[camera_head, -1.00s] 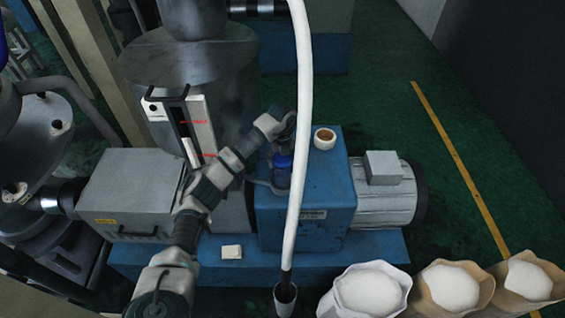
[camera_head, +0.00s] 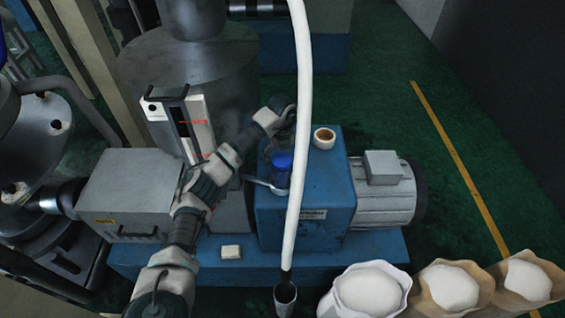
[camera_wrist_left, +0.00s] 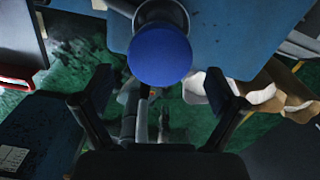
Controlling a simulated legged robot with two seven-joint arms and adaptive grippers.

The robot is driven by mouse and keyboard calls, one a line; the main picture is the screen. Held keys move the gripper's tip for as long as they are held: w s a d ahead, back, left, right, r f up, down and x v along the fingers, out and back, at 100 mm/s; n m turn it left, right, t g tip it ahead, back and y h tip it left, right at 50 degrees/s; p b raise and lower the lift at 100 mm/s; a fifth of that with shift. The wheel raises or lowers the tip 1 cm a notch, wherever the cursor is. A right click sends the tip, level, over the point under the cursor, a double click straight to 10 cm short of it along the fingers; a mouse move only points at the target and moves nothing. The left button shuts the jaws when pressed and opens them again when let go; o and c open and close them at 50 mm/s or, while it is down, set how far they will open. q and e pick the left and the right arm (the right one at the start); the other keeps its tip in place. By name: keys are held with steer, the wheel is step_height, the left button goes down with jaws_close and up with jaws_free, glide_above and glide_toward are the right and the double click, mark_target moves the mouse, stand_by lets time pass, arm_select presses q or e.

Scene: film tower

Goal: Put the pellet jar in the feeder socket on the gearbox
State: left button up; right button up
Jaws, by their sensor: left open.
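The pellet jar (camera_head: 282,164) has a blue lid and stands near the left side of the blue gearbox (camera_head: 316,205). A pale bracket or ring shows at its left; I cannot tell whether the jar sits in the feeder socket. In the left wrist view the jar's round lid (camera_wrist_left: 160,55) is at the top centre and hides most of its body. My left gripper (camera_head: 279,143) is just above and behind the jar. In the wrist view its fingers (camera_wrist_left: 160,84) are spread wide, with nothing gripped between them. My right gripper is out of view.
A cream tape-like ring (camera_head: 324,138) lies on the gearbox top. A white hose (camera_head: 301,120) hangs in front of the gearbox. A grey motor (camera_head: 383,190) is at the right, and open sacks (camera_head: 370,292) stand at the front right. The hopper (camera_head: 195,75) is behind my arm.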

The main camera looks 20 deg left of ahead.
arm_select(q)
step_height(320, 180, up, 8)
steer(key=shift+d+r, duration=0.25)
steer(key=shift+s+a, duration=0.1)
steer(key=shift+a, duration=0.05)
stand_by(0.3)
